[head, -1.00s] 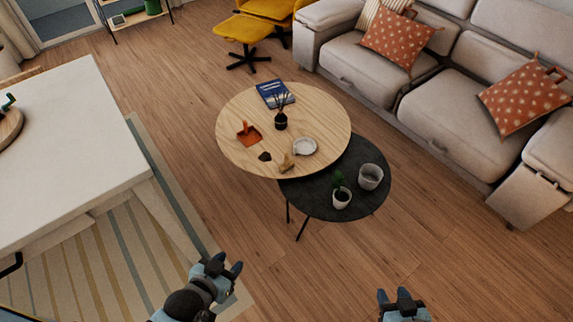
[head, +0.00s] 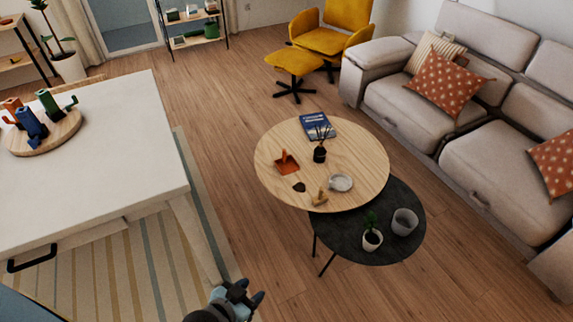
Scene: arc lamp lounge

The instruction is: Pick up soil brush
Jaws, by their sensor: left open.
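The soil brush appears to be the small tan, wooden-looking object (head: 320,197) near the front edge of the round wooden table (head: 275,135). It is small in the picture, so its bristles cannot be made out. A dark brown patch or lump (head: 299,187), perhaps soil, lies to its left. An orange pan-like object (head: 287,162) lies behind that. My left gripper (head: 250,293) is open and empty at the bottom of the head view, apart from the table and nearer to me. My right gripper is out of view.
A white dish (head: 341,183), black diffuser (head: 320,154) and blue book (head: 318,127) share the wooden table. A lower dark table (head: 388,245) holds a potted plant (head: 372,239) and grey cup (head: 404,221). A white table (head: 110,150) stands left; a sofa (head: 500,160) right. Wood floor between is clear.

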